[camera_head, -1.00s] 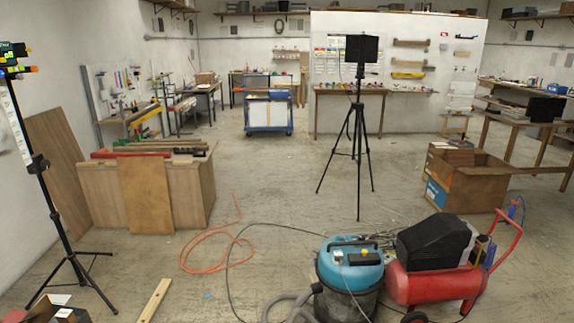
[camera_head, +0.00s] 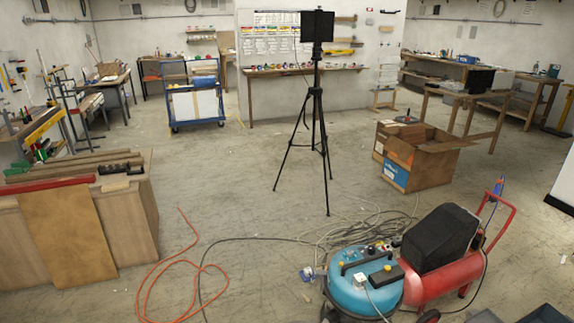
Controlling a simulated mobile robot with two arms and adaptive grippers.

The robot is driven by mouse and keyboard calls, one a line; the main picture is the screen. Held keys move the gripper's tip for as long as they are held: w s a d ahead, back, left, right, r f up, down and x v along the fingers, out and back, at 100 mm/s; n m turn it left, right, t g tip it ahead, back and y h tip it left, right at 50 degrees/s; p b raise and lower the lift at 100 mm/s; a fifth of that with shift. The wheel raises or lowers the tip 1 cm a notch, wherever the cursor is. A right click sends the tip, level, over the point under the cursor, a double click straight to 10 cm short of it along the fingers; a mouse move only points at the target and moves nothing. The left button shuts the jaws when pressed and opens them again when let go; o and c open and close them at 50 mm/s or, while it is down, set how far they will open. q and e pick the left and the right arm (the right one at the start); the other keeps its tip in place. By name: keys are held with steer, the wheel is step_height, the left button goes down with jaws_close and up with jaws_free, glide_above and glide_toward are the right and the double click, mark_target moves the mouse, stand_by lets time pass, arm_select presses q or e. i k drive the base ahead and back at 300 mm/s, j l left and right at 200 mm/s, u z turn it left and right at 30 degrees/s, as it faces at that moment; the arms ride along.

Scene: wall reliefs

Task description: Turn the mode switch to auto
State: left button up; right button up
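A blue and black shop vacuum (camera_head: 352,297) stands on the floor at the lower right of the head view. Its top carries a black handle, a pale panel (camera_head: 361,279) and a small yellow part (camera_head: 388,268). A mode switch cannot be made out clearly at this size, so its position cannot be told. Neither of my grippers is in view.
A red compressor (camera_head: 433,279) stands right of the vacuum. Grey cables and an orange hose (camera_head: 150,288) lie on the floor. A black tripod (camera_head: 318,130) stands mid-room, an open cardboard box (camera_head: 418,163) behind right. Wooden panels (camera_head: 62,235) stand left. Floor between is partly clear.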

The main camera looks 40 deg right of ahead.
mark_target(371, 250)
steer(key=i+l+z, duration=0.1)
steer(key=i+z, duration=0.65)
steer(key=i, duration=0.2)
steer(key=i+j+z, duration=0.25)
steer(key=i+z, duration=0.15)
steer(key=i+j+z, duration=0.35)
steer(key=i, duration=0.15)
steer(key=i+j+z, duration=1.05)
steer(key=k+l, duration=0.05)
